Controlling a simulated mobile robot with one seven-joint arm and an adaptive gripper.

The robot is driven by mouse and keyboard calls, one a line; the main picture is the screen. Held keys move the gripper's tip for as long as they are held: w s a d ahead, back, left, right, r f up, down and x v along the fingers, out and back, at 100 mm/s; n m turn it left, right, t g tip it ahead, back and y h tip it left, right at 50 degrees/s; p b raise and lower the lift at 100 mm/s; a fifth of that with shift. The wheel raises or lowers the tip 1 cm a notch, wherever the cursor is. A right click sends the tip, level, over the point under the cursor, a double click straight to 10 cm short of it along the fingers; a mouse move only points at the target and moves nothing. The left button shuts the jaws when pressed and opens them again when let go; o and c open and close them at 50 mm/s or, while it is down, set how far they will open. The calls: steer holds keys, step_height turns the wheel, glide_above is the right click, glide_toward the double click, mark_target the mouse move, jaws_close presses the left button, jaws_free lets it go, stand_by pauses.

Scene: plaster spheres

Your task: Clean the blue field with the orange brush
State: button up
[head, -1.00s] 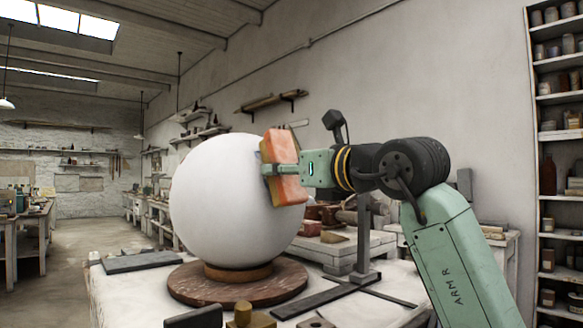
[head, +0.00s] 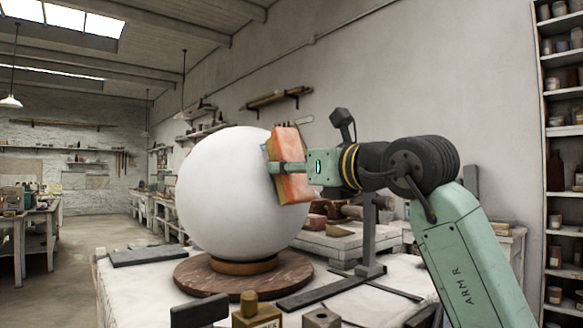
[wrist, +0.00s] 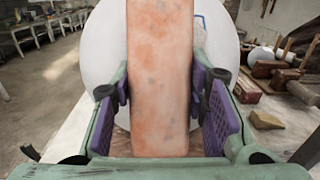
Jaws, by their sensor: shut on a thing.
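A large white sphere (head: 228,195) rests on a wooden ring on a round dark-red base. It also fills the back of the wrist view (wrist: 103,55), partly hidden. The orange brush (head: 291,160) looks like a block with a paler layer on its sphere side. My gripper (head: 277,167) is shut on it and holds it upright at the sphere's right side. The brush (wrist: 160,70) stands between my purple finger pads in the wrist view. A small blue-edged patch (wrist: 201,22) shows right of the brush on the sphere; the rest is hidden. Contact between brush and sphere is unclear.
The white-topped table (head: 135,285) carries a dark flat slab (head: 148,257) at left, and a small bottle (head: 249,310) and dark blocks in front. A grey stand (head: 370,235) and a low bench with blocks (head: 340,243) lie behind my arm. Shelves stand at right.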

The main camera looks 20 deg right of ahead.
mark_target(294, 152)
steer(key=shift+s+f+b, duration=0.15)
steer(key=shift+f+b, duration=0.25)
steer(key=shift+f, duration=0.15)
steer(key=shift+w+a+r+p, duration=0.1)
steer(key=shift+w+r+p, duration=0.15)
steer(key=shift+r+p, duration=0.45)
steer(key=shift+w+a+r+p, duration=0.1)
steer(key=shift+w+r+p, duration=0.2)
steer(key=shift+r+p, duration=0.35)
steer(key=shift+w+a+r+p, duration=0.1)
steer(key=shift+w+r+p, duration=0.15)
steer(key=shift+r+p, duration=0.45)
steer(key=shift+s+d+f+b, duration=0.1)
steer(key=shift+s+f+b, duration=0.15)
steer(key=shift+f+b, duration=0.45)
steer(key=shift+s+d+f+b, duration=0.15)
steer(key=shift+s+f+b, duration=0.1)
steer(key=shift+f+b, duration=0.4)
steer(key=shift+s+d+f+b, duration=0.1)
steer(key=shift+s+f+b, duration=0.15)
steer(key=shift+f+b, duration=0.45)
steer(key=shift+w+a+r+p, duration=0.1)
steer(key=shift+w+r+p, duration=0.15)
steer(key=shift+r+p, duration=0.45)
steer(key=shift+w+a+r+p, duration=0.15)
steer(key=shift+w+r+p, duration=0.1)
steer(key=shift+r+p, duration=0.4)
steer(key=shift+w+a+r+p, duration=0.1)
steer(key=shift+w+r+p, duration=0.15)
steer(key=shift+r+p, duration=0.45)
